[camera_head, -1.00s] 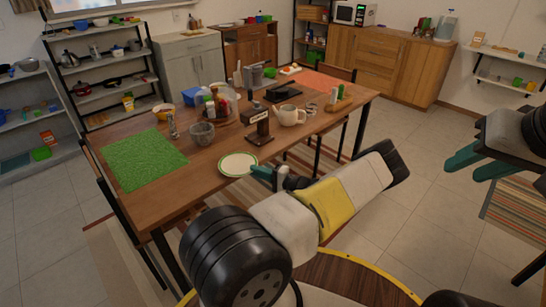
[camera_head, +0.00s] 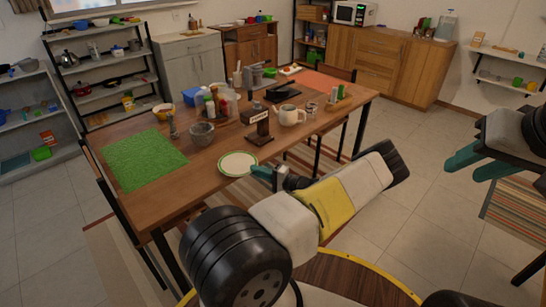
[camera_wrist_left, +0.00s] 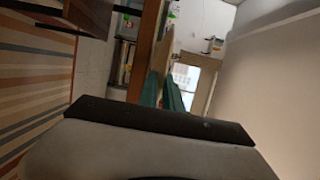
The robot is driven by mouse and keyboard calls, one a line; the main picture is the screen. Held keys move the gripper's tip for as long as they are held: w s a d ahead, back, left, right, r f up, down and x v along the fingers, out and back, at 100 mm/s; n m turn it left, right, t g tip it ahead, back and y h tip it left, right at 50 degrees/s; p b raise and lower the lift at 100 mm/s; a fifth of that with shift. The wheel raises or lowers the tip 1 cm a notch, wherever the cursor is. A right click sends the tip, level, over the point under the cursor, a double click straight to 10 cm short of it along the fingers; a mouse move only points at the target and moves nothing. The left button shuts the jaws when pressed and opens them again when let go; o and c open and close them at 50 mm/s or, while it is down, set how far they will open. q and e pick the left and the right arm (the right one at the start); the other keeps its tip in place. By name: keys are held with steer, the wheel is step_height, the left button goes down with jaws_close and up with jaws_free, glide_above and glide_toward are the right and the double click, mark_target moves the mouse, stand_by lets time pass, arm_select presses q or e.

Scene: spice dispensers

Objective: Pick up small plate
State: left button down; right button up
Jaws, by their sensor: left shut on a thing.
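The small plate (camera_head: 237,164), white with a green rim, lies at the near edge of the wooden table (camera_head: 215,183). My left gripper (camera_head: 262,172) is at the plate's right edge, its teal fingers shut on the rim. The plate looks flat, with no clear gap under it. In the left wrist view the teal fingers (camera_wrist_left: 163,92) show close together near the table edge; the plate is hard to make out there. My right gripper (camera_head: 477,162) is at the far right, fingers apart and empty, away from the table.
A small sign stand (camera_head: 259,128), a grey bowl (camera_head: 202,135) and a teapot (camera_head: 290,115) stand behind the plate. Bottles (camera_head: 212,103) cluster further back. A green mat (camera_head: 143,160) covers the left end. Bare tabletop lies left of the plate.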

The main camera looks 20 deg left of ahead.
arm_select(q)
step_height(320, 180, up, 2)
steer(key=shift+r, duration=0.25)
stand_by(0.4)
steer(key=d+r, duration=0.5)
steer(key=d, duration=0.9)
steer(key=shift+s+d, duration=0.15)
steer(key=shift+s, duration=0.2)
steer(key=shift+r, duration=0.1)
